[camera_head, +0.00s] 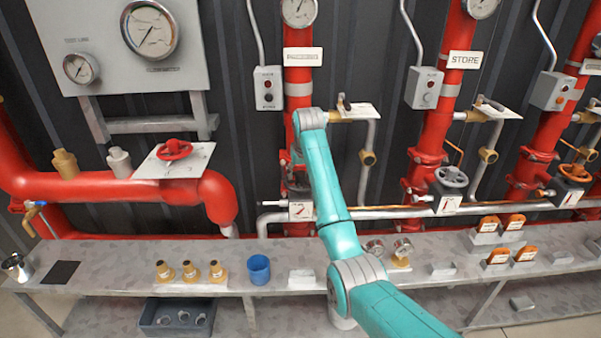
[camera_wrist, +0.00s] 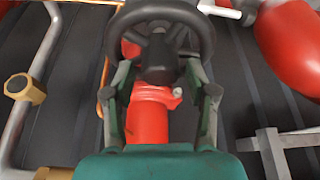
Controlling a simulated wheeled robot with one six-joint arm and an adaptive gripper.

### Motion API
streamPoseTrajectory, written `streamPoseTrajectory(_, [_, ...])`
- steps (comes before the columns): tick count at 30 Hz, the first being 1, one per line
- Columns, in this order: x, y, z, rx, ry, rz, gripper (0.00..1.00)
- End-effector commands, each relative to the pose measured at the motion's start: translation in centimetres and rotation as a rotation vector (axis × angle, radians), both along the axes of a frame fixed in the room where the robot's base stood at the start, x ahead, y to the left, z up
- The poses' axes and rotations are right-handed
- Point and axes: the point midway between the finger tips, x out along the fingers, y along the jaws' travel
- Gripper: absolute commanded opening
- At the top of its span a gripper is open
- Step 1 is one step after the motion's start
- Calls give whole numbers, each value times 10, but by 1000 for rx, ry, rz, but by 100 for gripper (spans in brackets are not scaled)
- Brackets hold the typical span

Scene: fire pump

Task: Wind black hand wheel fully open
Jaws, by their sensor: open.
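The black hand wheel (camera_wrist: 160,18) fills the top middle of the wrist view, with its spokes and hub in front of a red pipe. My gripper (camera_wrist: 160,78) is open, with one finger at each side of the hub and the tips close to the rim. I cannot tell whether they touch it. In the head view my arm hides the gripper and most of this wheel. A dark part, likely the wheel (camera_head: 297,182), shows just left of the arm by the red vertical pipe.
A grey hand wheel (camera_head: 451,178), an orange hand wheel (camera_head: 576,172) and a red hand wheel (camera_head: 174,149) stand on other pipes. A small indicator plate (camera_head: 301,211) sits below the arm's wheel. A grey bench (camera_head: 120,280) with fittings and a blue cup (camera_head: 259,269) runs in front.

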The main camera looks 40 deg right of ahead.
Motion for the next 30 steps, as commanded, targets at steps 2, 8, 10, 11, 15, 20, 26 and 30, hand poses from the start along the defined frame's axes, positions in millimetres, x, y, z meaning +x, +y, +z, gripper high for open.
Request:
streamPoseTrajectory(2, [1, 2, 0, -1, 0, -82, 57])
streamPoseTrajectory(8, [2, 2, 1, -1, -1, -317, 57])
streamPoseTrajectory(10, [2, 3, 1, -1, -1, -399, 57])
streamPoseTrajectory(11, [2, 2, 1, -1, -1, -434, 57])
streamPoseTrajectory(15, [2, 2, 0, -1, 1, -571, 57])
streamPoseTrajectory(20, [1, 2, 0, 0, 0, -631, 57])
streamPoseTrajectory(26, [1, 2, 0, 0, 0, -631, 49])
streamPoseTrajectory(30, [1, 2, 0, 0, 0, -630, 14])
